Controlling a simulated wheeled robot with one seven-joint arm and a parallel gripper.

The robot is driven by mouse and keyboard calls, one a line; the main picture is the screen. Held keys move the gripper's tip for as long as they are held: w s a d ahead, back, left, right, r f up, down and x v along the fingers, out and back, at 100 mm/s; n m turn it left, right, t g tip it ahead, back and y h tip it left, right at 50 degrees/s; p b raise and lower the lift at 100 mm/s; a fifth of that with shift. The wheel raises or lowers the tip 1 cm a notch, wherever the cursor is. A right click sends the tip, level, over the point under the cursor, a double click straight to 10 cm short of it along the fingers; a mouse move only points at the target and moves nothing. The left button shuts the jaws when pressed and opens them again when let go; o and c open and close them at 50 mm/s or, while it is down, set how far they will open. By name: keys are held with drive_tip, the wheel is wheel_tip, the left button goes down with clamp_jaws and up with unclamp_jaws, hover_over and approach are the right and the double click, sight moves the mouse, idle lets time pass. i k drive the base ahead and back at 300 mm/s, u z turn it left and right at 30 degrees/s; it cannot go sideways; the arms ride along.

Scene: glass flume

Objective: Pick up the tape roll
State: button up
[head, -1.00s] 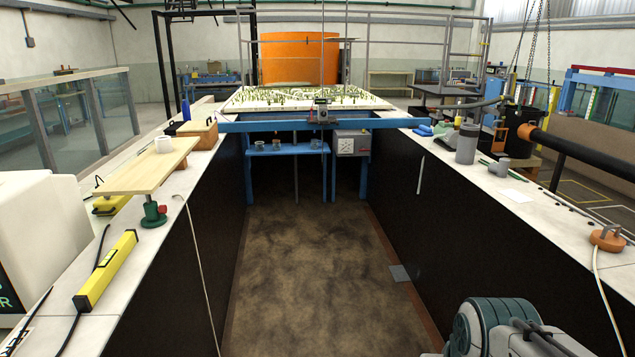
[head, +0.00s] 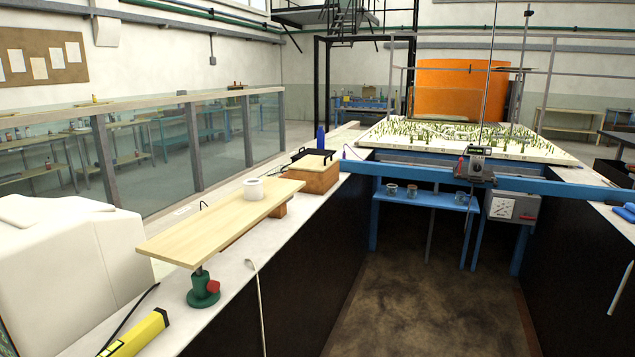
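A short white ring-shaped item (head: 253,189), which looks like the tape roll, sits on a pale wooden board (head: 205,228). It is near the board's far end, with its dark opening facing up. The board's near end rests on a green jack with a red knob (head: 203,289), and its far end on a small wooden block (head: 279,211). The board stands on the white ledge left of the channel. My gripper is not in view.
Behind the board are a wooden box (head: 314,178) and a blue bottle (head: 320,138). A yellow level (head: 137,335) and a white bulky case (head: 70,255) are nearer. A blue beam (head: 500,182) crosses the channel. The channel floor (head: 430,290) looks clear.

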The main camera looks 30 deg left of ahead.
sight(253, 188)
drive_tip(key=u, duration=0.15)
drive_tip(key=i, duration=1.6)
drive_tip(key=u, duration=0.8)
drive_tip(key=i, duration=1.25)
drive_tip(key=u, duration=1.85)
drive_tip(key=i, duration=1)
drive_tip(key=u, duration=0.6)
